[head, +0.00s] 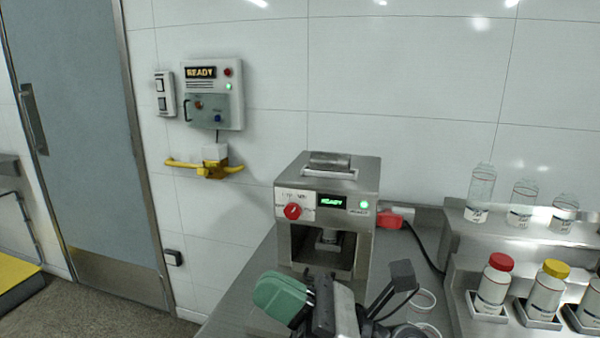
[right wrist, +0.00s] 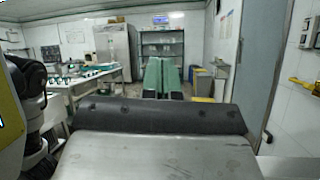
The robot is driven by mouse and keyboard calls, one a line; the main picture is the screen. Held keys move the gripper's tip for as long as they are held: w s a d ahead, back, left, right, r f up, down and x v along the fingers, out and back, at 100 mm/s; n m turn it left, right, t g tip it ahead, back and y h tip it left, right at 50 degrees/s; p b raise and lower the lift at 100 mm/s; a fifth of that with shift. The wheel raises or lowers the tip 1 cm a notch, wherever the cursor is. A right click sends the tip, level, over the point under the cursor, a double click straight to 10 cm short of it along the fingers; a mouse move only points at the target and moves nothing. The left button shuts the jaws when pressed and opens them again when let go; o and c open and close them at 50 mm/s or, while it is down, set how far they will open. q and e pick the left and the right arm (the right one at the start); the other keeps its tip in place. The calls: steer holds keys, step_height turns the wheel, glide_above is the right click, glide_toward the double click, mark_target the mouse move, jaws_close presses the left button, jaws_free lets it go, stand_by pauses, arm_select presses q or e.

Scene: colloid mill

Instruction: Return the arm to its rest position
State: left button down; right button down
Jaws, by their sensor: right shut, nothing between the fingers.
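My right gripper (head: 272,292) is low in the middle of the head view, in front of the steel colloid mill (head: 345,183). Its green fingers point left and look closed together and empty. In the right wrist view the same green fingers (right wrist: 162,76) lie side by side, pointing out into the open room, with nothing between them. The mill has a red knob (head: 292,211), a display reading READY and a lit green light. My left gripper is in neither view.
A steel bench (head: 240,290) holds the mill. Glass jars (head: 480,192) and bottles with red (head: 495,280) and yellow caps stand on a stepped rack at right. A wall panel (head: 212,95) reads READY, above a yellow handle (head: 205,169). A grey door (head: 75,130) is at left.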

steer(key=w+d+f+m+t+h, duration=0.2)
steer(key=d+f+m+t+h, duration=0.25)
steer(key=m, duration=0.55)
steer(key=w+d+f+m+t+h, duration=0.1)
steer(key=w+d+m+t+h, duration=0.2)
steer(key=m+t+h, duration=0.45)
steer(key=w+d+f+m+t+h, duration=0.2)
steer(key=d+m+t+h, duration=0.3)
steer(key=m, duration=0.7)
steer(key=s+d+f+m+g+h, duration=0.2)
steer(key=d+f+m+g+h, duration=0.15)
steer(key=f+m, duration=0.35)
steer(key=s+d+f+m+g+h, duration=0.1)
steer(key=d+f+m+g+h, duration=0.25)
steer(key=f, duration=0.55)
steer(key=s+d+f+m+g, duration=0.2)
steer(key=s+f+m+g, duration=0.25)
steer(key=s+f, duration=0.35)
steer(key=s+d+f+m+g, duration=0.2)
steer(key=s+f+m+g, duration=0.3)
steer(key=s, duration=0.5)
step_height(320, 180, down, 26)
steer(key=g+p, duration=0.1)
steer(key=g, duration=0.1)
steer(key=s+d+f+n+p, duration=0.1)
steer(key=s+d+f, duration=0.1)
steer(key=s+f, duration=1.3)
steer(key=shift+s+d+g, duration=0.3)
steer(key=shift+s+g, duration=0.15)
steer(key=shift+s, duration=0.65)
